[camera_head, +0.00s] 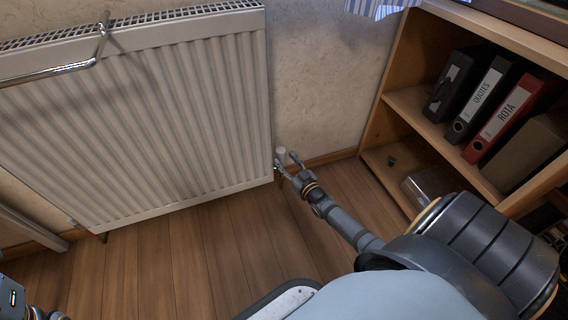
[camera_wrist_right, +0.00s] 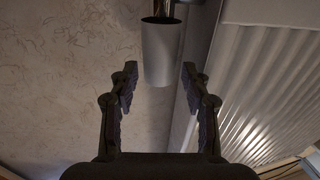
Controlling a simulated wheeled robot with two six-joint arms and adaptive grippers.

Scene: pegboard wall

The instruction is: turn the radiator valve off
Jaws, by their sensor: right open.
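The white panel radiator (camera_head: 140,115) hangs on the wall at the left in the head view. Its valve has a pale grey, cup-shaped knob (camera_head: 281,154) at the radiator's lower right corner. In the right wrist view the knob (camera_wrist_right: 162,52) shows large, with a metal pipe at its upper end. My right gripper (camera_head: 289,164) is at the valve; in the wrist view it (camera_wrist_right: 160,76) is open, a fingertip on each side of the knob's free end. Gaps show between both fingers and the knob.
A wooden shelf unit (camera_head: 385,110) with black and red binders (camera_head: 505,117) stands at the right. A chrome rail (camera_head: 48,74) is on the radiator's upper left. Bare wooden floor (camera_head: 190,255) lies below the radiator.

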